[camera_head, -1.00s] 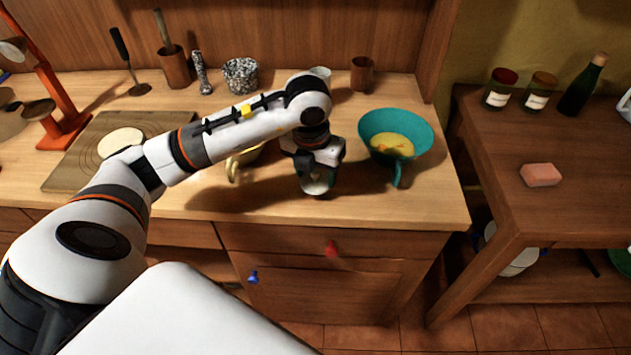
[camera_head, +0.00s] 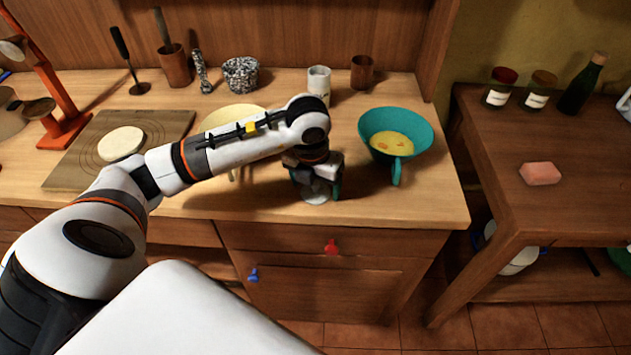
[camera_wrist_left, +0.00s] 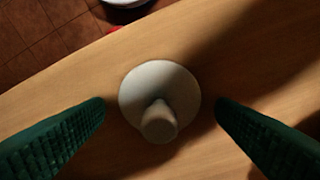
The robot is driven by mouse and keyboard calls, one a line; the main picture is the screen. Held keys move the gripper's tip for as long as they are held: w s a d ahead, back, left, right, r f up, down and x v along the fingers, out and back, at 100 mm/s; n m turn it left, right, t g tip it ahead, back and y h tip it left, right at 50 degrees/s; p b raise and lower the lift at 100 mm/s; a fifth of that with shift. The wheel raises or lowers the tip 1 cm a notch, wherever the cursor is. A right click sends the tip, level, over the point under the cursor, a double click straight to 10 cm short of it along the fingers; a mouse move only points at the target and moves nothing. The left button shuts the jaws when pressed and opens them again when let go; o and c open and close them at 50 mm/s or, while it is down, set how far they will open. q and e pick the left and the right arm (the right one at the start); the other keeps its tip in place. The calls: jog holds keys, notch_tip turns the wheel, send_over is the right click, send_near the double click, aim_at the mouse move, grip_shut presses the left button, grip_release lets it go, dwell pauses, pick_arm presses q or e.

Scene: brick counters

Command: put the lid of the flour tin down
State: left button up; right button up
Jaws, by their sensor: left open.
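The lid (camera_head: 316,198) is a pale grey disc with a round knob, lying knob-up on the wooden counter near its front edge. It also shows in the left wrist view (camera_wrist_left: 176,82), flat on the wood. My left gripper (camera_head: 319,187) is over it, pointing down. In the left wrist view its dark green fingers (camera_wrist_left: 161,108) are open, one on each side of the lid, with gaps to the knob. A white cylinder (camera_head: 319,82), probably the flour tin, stands behind my arm at the back; my arm hides its lower front. My right gripper is out of view.
A teal bowl (camera_head: 420,134) with yellow contents stands right of my gripper. A pale yellow bowl (camera_head: 226,113) is partly behind my arm. A board (camera_head: 75,165) with a dough disc lies left. A brown cup (camera_head: 362,72) stands at the back.

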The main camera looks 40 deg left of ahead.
aim_at(312, 197)
pick_arm(q)
jog(key=shift+r, duration=0.1)
jog(key=shift+r, duration=0.25)
notch_tip(312, 197, up, 12)
jog(key=s, duration=0.1)
jog(key=shift+s+d+f+b, duration=0.2)
jog(key=shift+s+b, duration=0.1)
jog(key=shift+s, duration=0.1)
